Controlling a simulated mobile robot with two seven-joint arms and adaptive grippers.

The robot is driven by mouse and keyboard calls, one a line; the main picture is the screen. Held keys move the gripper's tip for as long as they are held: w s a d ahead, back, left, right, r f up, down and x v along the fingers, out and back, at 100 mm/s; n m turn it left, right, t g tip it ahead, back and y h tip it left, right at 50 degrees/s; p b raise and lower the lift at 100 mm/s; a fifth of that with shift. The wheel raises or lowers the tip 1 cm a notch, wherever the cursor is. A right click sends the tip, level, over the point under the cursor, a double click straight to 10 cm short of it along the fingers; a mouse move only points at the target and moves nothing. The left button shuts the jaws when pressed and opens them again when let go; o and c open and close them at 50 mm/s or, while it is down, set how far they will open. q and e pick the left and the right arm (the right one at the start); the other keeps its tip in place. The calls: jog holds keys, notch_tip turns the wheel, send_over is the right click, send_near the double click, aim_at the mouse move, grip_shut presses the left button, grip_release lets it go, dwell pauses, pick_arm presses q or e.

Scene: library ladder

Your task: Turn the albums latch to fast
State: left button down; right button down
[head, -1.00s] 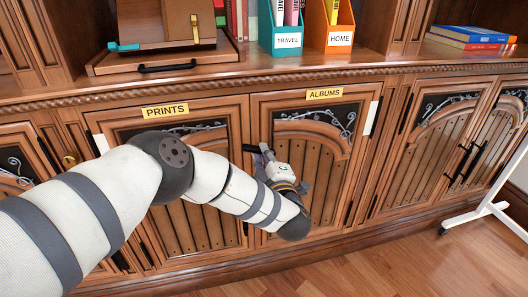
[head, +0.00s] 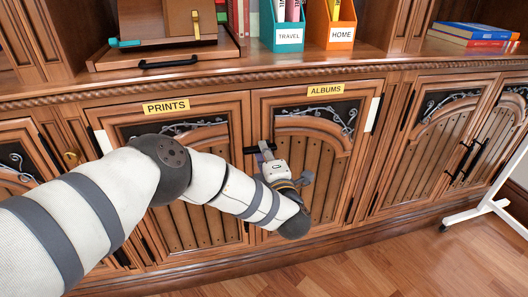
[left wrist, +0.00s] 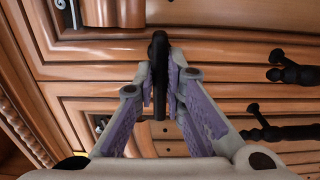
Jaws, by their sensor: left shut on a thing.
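The albums door (head: 312,165) is the carved wooden cabinet door under the yellow ALBUMS label (head: 325,90). Its black latch (head: 252,150) is at the door's left edge, by the prints door, and is partly hidden by my gripper. My left gripper (head: 267,157) reaches it from below and in front. In the left wrist view, the purple-padded fingers (left wrist: 162,90) are shut on either side of the black latch bar (left wrist: 159,52), which stands upright in that picture. The latch's base and any fast marking cannot be made out. My right gripper is not in view.
The prints door (head: 185,222) adjoins on the left, partly behind my left arm. Above is a ledge with a wooden tray (head: 165,63) and file boxes (head: 288,38). A white stand (head: 490,205) is at the right. Floor in front is clear.

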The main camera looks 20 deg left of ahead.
pick_arm(q)
jog(key=c, duration=1.7)
grip_release()
jog(key=shift+o, duration=0.2)
jog(key=v, duration=1.2)
jog(key=shift+r, duration=0.1)
